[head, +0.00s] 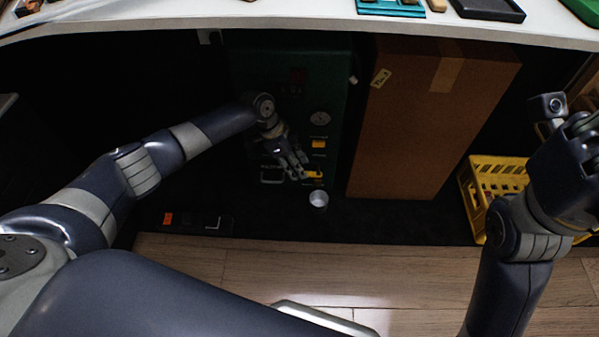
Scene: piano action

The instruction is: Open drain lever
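A dark green machine (335,75) stands under the worktop, with a round gauge (320,118) and yellow parts on its front. A yellow lever (314,174) sits low on the front, just right of my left gripper's fingertips. I cannot tell whether they touch it. My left gripper (296,170) reaches down in front of the machine with its fingers extended and slightly apart, holding nothing visible. A small silver cup (318,198) stands on the dark floor below the lever. My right gripper (578,125) is raised at the right edge, and its fingertips are partly out of frame.
A tall brown cardboard box (420,130) stands close to the machine's right side. A yellow crate (495,180) is farther right. The white worktop (300,22) overhangs above. A dark strip with an orange part (185,220) lies at the lower left.

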